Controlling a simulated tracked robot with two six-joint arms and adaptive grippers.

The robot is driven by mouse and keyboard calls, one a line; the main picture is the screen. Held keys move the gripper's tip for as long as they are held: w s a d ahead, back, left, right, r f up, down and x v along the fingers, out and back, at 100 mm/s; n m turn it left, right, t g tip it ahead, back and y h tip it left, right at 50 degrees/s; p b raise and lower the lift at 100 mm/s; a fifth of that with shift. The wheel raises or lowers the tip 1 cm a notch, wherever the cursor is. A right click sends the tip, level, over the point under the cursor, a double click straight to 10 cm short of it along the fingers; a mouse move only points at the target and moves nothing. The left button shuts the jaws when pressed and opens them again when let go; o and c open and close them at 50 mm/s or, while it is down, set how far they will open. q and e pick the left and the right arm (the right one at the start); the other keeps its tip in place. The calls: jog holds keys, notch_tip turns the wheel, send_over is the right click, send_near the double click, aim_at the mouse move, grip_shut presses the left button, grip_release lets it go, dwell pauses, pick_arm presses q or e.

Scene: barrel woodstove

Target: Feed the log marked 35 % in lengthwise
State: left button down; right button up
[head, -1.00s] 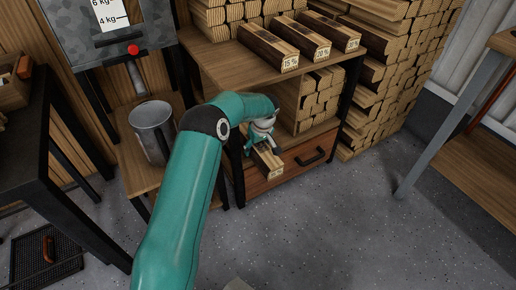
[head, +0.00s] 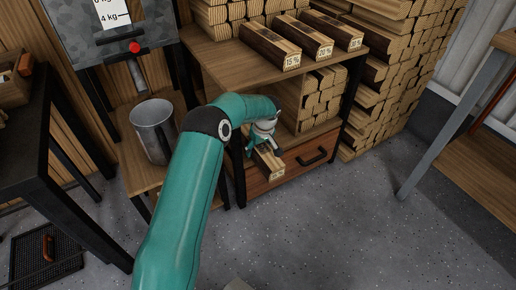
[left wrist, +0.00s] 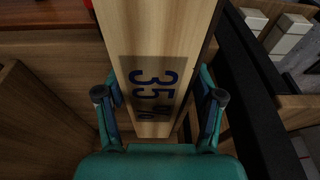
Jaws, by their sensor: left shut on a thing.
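The log marked 35 % (left wrist: 161,45) is a pale, square-cut piece with dark blue print, seen close up in the left wrist view. My left gripper (left wrist: 160,98) is shut on it, with one finger on each side. In the head view my left gripper (head: 263,142) is in front of the shelf unit, holding the log (head: 270,165), whose near end sticks out before the drawer front. The print on that end is too small to read there. The log's far part is hidden behind the gripper and arm. The stove is not clearly in view. My right gripper is not seen.
Logs marked 15 % (head: 268,45), 20 % (head: 307,37) and 10 % (head: 335,28) lie on the shelf top (head: 225,62). Split wood is stacked on the lower shelf (head: 320,100). A metal jug (head: 152,125) stands left of my arm. Open floor (head: 350,225) lies in front.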

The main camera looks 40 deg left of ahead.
pick_arm(q)
jog(key=shift+c, duration=0.8)
grip_release()
jog(key=shift+o, duration=0.5)
jog(key=shift+o, duration=0.3)
jog(key=shift+r, duration=0.1)
jog(key=shift+p+v, duration=1.65)
jog(key=shift+v, duration=1.75)
